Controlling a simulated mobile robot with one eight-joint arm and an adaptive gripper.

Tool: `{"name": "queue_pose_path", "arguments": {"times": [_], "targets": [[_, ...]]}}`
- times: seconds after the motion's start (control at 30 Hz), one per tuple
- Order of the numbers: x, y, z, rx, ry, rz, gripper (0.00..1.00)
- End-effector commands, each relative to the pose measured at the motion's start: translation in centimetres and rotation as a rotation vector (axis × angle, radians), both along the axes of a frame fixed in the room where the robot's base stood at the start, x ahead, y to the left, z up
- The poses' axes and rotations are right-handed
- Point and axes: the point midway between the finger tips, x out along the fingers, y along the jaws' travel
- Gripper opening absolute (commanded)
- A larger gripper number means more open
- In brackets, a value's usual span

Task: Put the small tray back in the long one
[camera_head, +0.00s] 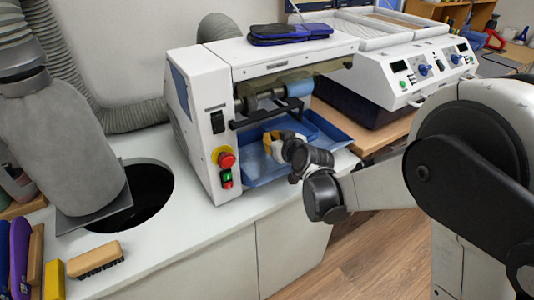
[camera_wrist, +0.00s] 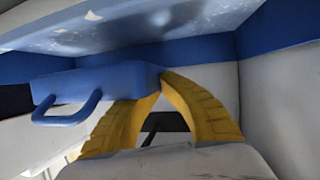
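The long blue tray (camera_head: 262,181) lies along the front foot of the white machine; its blue wall also shows in the wrist view (camera_wrist: 200,50). A small blue tray (camera_wrist: 95,80) with a loop handle (camera_wrist: 65,112) is in the left half of the wrist view. My gripper (camera_head: 268,140) reaches over the long tray under the machine's rollers. In the wrist view its yellow fingers (camera_wrist: 162,82) close together at the small tray's right end. The left fingertip is hidden behind the tray. The gripper looks shut on that end. Gripper and arm hide part of the trays in the head view.
The machine (camera_head: 205,125) has a black bar (camera_head: 265,115) and rollers close above the gripper. A red stop button (camera_head: 226,160) is on its front. A brush (camera_head: 95,260) and a round hole (camera_head: 140,195) are at left. The counter's front is clear.

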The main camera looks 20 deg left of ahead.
Motion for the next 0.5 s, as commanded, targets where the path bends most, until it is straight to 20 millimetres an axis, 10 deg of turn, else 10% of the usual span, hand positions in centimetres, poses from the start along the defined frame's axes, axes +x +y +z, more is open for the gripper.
{"name": "queue_pose_path", "arguments": {"times": [0.5], "targets": [[0.6, 2.0, -5.3, 0.0, 0.0, -0.001, 0.0]]}}
